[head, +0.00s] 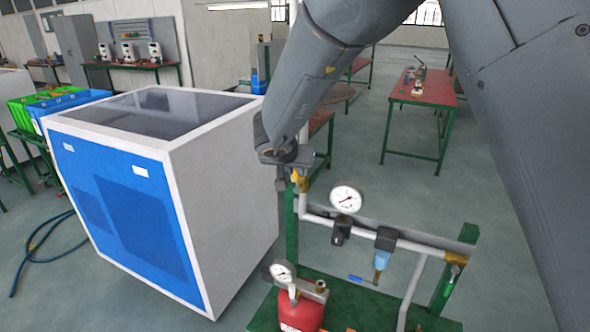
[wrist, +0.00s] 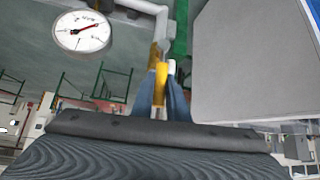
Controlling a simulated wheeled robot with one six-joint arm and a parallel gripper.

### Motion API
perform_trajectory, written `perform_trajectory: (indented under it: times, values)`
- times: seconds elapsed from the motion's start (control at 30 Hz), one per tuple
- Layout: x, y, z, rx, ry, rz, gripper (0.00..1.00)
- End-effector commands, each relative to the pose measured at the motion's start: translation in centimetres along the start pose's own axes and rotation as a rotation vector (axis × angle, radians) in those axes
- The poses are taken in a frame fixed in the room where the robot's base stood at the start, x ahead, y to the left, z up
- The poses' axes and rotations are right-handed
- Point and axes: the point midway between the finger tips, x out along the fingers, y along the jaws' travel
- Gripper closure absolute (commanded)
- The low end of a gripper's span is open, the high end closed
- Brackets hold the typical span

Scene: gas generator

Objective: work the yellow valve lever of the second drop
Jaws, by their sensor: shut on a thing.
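The yellow valve lever (wrist: 161,76) stands upright in the middle of the wrist view, between the two fingers of my gripper (wrist: 160,88). My gripper is shut on it. In the head view my gripper (head: 289,172) is at the left end of the pipe frame, and only a small part of the yellow lever (head: 302,184) shows beside the fingers. The valve body under the lever is mostly hidden. A white pipe (head: 400,243) runs from there to the right. A round pressure gauge (head: 346,199) stands on it, and it also shows in the wrist view (wrist: 83,32).
A blue and white cabinet (head: 228,170) stands close on the left of my gripper. A red table (head: 425,88) stands behind.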

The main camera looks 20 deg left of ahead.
Motion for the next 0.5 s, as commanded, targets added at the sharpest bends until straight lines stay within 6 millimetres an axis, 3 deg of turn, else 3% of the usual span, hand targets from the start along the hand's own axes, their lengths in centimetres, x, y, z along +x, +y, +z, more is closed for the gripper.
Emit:
perform_trajectory:
  times: [0.3, 0.33, 0.4, 0.5]
  values:
    - [-0.16, -0.28, -0.32, -0.003, 0.006, -0.005, 1.00]
    - [-0.16, -0.29, -0.32, -0.003, 0.006, -0.005, 0.81]
    - [-0.15, -0.27, -0.28, -0.003, 0.005, -0.005, 0.69]
    - [-0.12, -0.22, -0.21, -0.003, 0.004, -0.004, 0.68]
